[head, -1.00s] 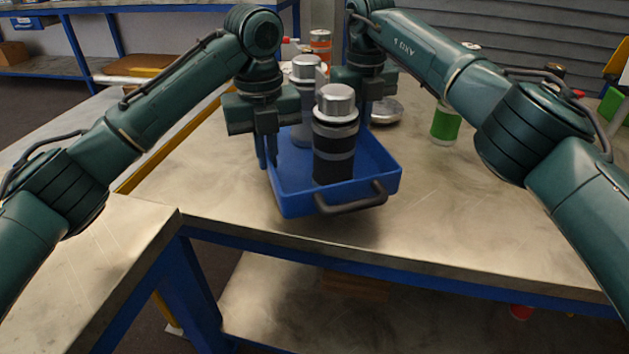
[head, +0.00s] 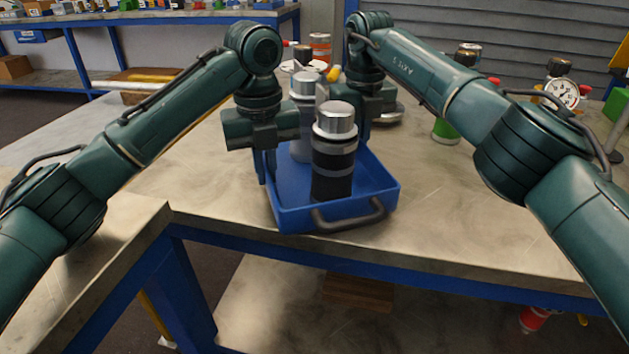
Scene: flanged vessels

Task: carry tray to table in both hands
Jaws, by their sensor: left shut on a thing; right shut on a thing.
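The blue tray (head: 382,190) is over the metal-topped table (head: 440,220), near its front edge. I cannot tell whether it touches the top. A dark vessel with a silver cap (head: 333,160) stands upright in the tray's front part. A greyer vessel with a silver cap (head: 302,108) stands behind it. My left gripper (head: 264,165) is shut at the tray's left side. My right gripper (head: 362,128) is shut at the tray's far right side, its fingertips partly hidden. A dark handle (head: 350,217) on the tray's near side is free.
A green container (head: 445,131), a metal dish (head: 387,115) and a pressure gauge (head: 562,92) stand towards the back and right. An orange-banded can (head: 320,46) is behind the tray. A second bench (head: 90,240) is at the left.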

